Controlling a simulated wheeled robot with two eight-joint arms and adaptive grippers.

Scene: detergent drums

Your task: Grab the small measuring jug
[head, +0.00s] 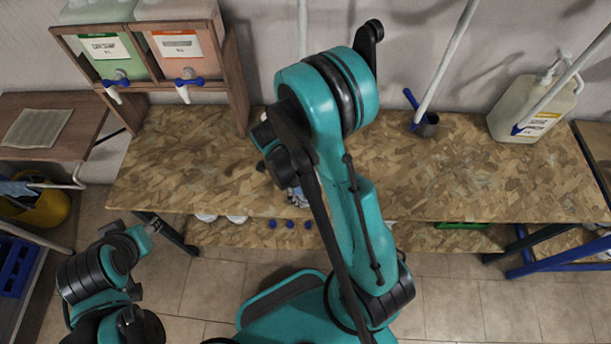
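A small dark grey cup (428,125) stands on the board-topped bench, with a blue handle-like part at its left; it may be the measuring jug, but it is too small to be sure. A white pole comes down in front of it. My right arm rises through the middle of the head view and bends over the bench, left of this cup and apart from it. Its gripper cannot be made out behind the arm links.
The bench (480,185) is largely clear at right and left. A white jug-like container (532,108) with a pump stands at the back right. A wooden rack (235,80) holds green and orange tanks with blue taps. A yellow bucket (45,210) is at far left.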

